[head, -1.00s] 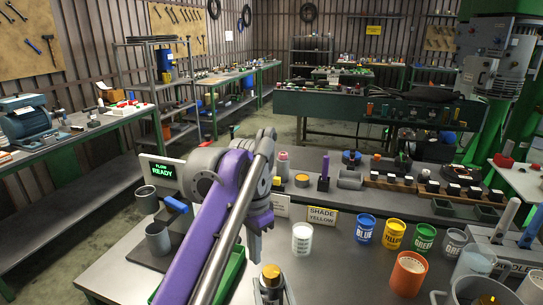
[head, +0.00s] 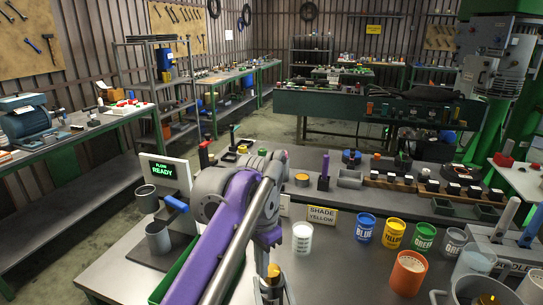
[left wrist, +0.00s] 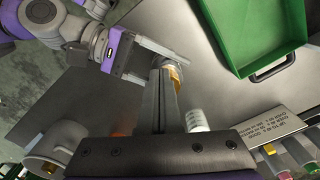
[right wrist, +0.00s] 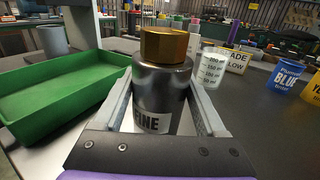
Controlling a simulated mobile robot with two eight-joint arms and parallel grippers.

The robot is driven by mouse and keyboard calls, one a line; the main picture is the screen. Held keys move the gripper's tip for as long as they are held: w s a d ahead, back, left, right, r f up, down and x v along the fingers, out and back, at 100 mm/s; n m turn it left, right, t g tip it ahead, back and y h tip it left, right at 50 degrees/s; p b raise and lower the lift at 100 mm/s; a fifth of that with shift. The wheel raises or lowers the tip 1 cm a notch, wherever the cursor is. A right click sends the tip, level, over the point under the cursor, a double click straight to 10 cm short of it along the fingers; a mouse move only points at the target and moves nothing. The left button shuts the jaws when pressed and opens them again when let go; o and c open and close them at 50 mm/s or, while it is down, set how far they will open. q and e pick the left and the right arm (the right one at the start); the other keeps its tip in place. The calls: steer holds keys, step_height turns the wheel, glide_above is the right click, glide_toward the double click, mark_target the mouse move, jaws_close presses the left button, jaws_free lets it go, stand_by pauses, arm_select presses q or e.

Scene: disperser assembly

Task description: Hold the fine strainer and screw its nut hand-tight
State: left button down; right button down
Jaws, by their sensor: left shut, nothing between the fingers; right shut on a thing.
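The fine strainer is a dark metal cylinder (right wrist: 160,92) with a "FINE" label, upright in the right wrist view. Its brass hex nut (right wrist: 163,45) sits on top and also shows in the head view (head: 273,270). My right gripper (right wrist: 165,110) is shut on the strainer body, one finger on each side. My left gripper (left wrist: 160,75) is shut and empty, its fingers together. In the left wrist view its fingertips partly hide the nut (left wrist: 176,74). In the head view it hangs close above the nut; I cannot tell if they touch.
A green tray (right wrist: 60,95) lies beside the strainer. A white beaker (head: 302,238) and a "SHADE YELLOW" sign (head: 322,216) stand behind it. Several paint cups, such as the blue one (head: 365,226), and an orange cup (head: 407,273) stand to the right. A "READY" screen (head: 165,170) stands left.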

arm_select(q)
steer(key=shift+f, duration=1.55)
steer(key=shift+w+d, duration=0.2)
steer(key=shift+w, duration=0.1)
steer(key=shift+w+a, duration=0.45)
steer(key=shift+w, duration=0.15)
steer(key=shift+a, duration=0.1)
glide_toward(261, 282)
steer(key=shift+s+a+r, duration=0.3)
steer(key=shift+a, duration=0.15)
stand_by(0.5)
